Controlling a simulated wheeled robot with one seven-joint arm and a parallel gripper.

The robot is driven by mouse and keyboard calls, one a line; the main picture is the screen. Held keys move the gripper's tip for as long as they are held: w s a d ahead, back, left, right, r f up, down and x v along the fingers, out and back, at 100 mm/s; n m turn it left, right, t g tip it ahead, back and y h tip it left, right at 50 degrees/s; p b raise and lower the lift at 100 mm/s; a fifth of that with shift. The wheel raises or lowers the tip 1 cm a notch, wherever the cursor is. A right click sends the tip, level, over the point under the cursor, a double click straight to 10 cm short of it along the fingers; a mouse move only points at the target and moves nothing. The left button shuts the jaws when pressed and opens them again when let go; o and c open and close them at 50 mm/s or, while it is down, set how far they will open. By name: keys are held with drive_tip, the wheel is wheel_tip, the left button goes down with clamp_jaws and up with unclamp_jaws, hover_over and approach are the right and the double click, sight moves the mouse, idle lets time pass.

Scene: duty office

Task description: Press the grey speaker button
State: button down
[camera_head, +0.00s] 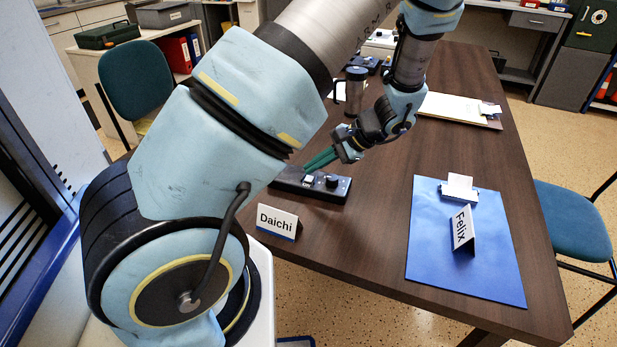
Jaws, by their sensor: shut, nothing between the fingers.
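A black control panel (325,190) lies on the near left part of the dark wooden table. It carries a small pale button or label plate (308,180) and a round dark knob (332,181). I cannot tell which part of it is the grey speaker button. My gripper (310,168) has green fingers, shut and empty. They point down and left, with their tips just above or at the panel's far edge, close to the pale plate. Whether they touch it I cannot tell. My arm hides the panel's left end.
A name card "Daichi" (278,222) stands in front of the panel. A dark flask or mug (356,88) stands behind my gripper. A blue mat (480,272) with a "Felix" card (463,230) lies to the right, a clipboard (452,108) farther back. The tabletop between is clear.

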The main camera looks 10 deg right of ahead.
drive_tip(key=shift+f, duration=0.4)
drive_tip(key=shift+f, duration=0.25)
idle(0.3)
drive_tip(key=shift+r, duration=0.15)
drive_tip(key=shift+r+p, duration=0.4)
drive_tip(key=shift+r, duration=0.2)
wheel_tip(320, 180, up, 6)
drive_tip(key=p, duration=0.5)
idle(0.4)
